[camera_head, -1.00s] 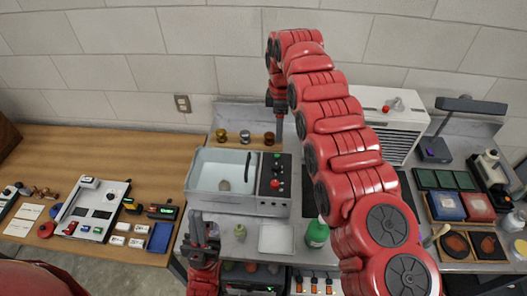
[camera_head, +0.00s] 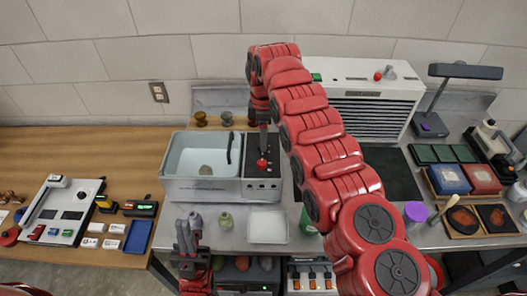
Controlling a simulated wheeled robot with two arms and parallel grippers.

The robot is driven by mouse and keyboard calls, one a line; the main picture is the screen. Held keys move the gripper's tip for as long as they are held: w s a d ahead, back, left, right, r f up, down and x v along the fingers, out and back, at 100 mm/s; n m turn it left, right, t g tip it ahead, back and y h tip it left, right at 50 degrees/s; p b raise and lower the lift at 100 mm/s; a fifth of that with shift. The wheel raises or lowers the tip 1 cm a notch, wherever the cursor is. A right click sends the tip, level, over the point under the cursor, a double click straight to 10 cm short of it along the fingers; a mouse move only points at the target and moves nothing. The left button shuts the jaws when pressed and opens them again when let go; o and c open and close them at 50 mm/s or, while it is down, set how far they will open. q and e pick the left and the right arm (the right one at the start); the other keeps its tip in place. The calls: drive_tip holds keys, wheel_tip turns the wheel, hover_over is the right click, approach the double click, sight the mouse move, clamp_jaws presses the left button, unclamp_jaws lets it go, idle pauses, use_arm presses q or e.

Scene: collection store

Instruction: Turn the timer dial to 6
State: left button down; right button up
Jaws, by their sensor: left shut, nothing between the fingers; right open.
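A tank unit with a clear basin (camera_head: 180,185) stands on the metal bench. The black control panel (camera_head: 253,148) on its right side carries a red knob (camera_head: 262,164). Several small controls show on the front face below. I cannot read any dial numbers or tell which control is the timer dial. My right gripper (camera_head: 263,150) points down over the panel, just above or at the red knob; contact is not clear. It is open and hides part of the panel. My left gripper (camera_head: 187,236) is shut and empty, in front of the tank at the lower left.
A dark handle (camera_head: 229,147) rises at the basin's right side. My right arm hides the area right of the panel.

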drive_tip(key=f, duration=0.1)
drive_tip(key=p, duration=0.1)
drive_tip(key=f, duration=0.1)
drive_tip(key=shift+w+a+f, duration=0.25)
drive_tip(key=shift+a+f, duration=0.05)
drive_tip(key=shift+f, duration=0.05)
drive_tip(key=shift+s+d, duration=0.1)
drive_tip(key=shift+s, duration=0.05)
drive_tip(key=shift+c, duration=0.7)
clamp_jaws()
